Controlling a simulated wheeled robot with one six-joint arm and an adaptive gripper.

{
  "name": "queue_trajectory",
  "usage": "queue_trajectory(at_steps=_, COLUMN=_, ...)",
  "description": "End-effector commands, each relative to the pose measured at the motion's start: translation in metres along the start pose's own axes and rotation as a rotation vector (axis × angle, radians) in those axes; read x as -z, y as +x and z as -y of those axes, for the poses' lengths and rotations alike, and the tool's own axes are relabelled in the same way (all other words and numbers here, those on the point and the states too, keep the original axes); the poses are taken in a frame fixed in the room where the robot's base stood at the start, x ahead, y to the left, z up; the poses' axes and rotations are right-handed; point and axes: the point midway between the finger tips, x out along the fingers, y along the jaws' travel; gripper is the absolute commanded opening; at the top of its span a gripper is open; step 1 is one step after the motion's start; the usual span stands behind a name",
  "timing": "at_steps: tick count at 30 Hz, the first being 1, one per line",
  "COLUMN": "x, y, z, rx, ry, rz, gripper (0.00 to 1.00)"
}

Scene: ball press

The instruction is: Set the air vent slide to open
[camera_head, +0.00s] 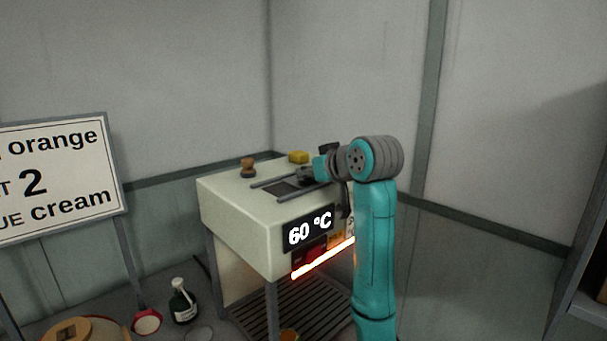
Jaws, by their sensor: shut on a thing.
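The air vent sits on the top of the cream machine (236,199), between two grey rails (306,194). A dark opening or plate (280,188) shows between the rails, at their left part. My gripper (307,176) is low over the right part of the rails and shut on the air vent slide. The slide's handle and most of its plate are hidden by my gripper and wrist, so its exact position cannot be told. My teal arm stands in front of the machine's right side.
The front display (310,230) reads 60 °C above a glowing orange strip (322,260). A sign (55,180), a dark bottle (183,302) and a red-rimmed bowl (146,321) are at the left.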

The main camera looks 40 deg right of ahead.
Motion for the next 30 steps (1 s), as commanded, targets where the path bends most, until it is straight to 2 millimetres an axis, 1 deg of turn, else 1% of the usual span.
queue_trajectory(at_steps=1, x=0.001, y=0.002, z=-0.014, rx=-0.004, ry=0.003, rz=0.001, gripper=0.00)
queue_trajectory(at_steps=3, x=0.003, y=0.005, z=-0.029, rx=-0.004, ry=0.004, rz=0.000, gripper=0.00)
queue_trajectory(at_steps=7, x=0.004, y=0.010, z=-0.050, rx=-0.001, ry=0.002, rz=0.000, gripper=0.00)
queue_trajectory(at_steps=10, x=0.005, y=0.012, z=-0.058, rx=-0.001, ry=0.002, rz=-0.001, gripper=0.00)
queue_trajectory(at_steps=18, x=0.006, y=0.012, z=-0.059, rx=-0.003, ry=0.002, rz=-0.003, gripper=0.00)
queue_trajectory(at_steps=19, x=0.006, y=0.012, z=-0.059, rx=-0.004, ry=0.002, rz=-0.003, gripper=0.28)
queue_trajectory(at_steps=20, x=0.006, y=0.012, z=-0.059, rx=-0.004, ry=0.002, rz=-0.003, gripper=0.35)
queue_trajectory(at_steps=21, x=0.006, y=0.012, z=-0.059, rx=-0.004, ry=0.002, rz=-0.002, gripper=0.45)
queue_trajectory(at_steps=22, x=0.005, y=0.012, z=-0.059, rx=-0.004, ry=0.002, rz=-0.002, gripper=0.51)
queue_trajectory(at_steps=30, x=0.005, y=0.012, z=-0.058, rx=-0.001, ry=0.002, rz=-0.001, gripper=0.51)
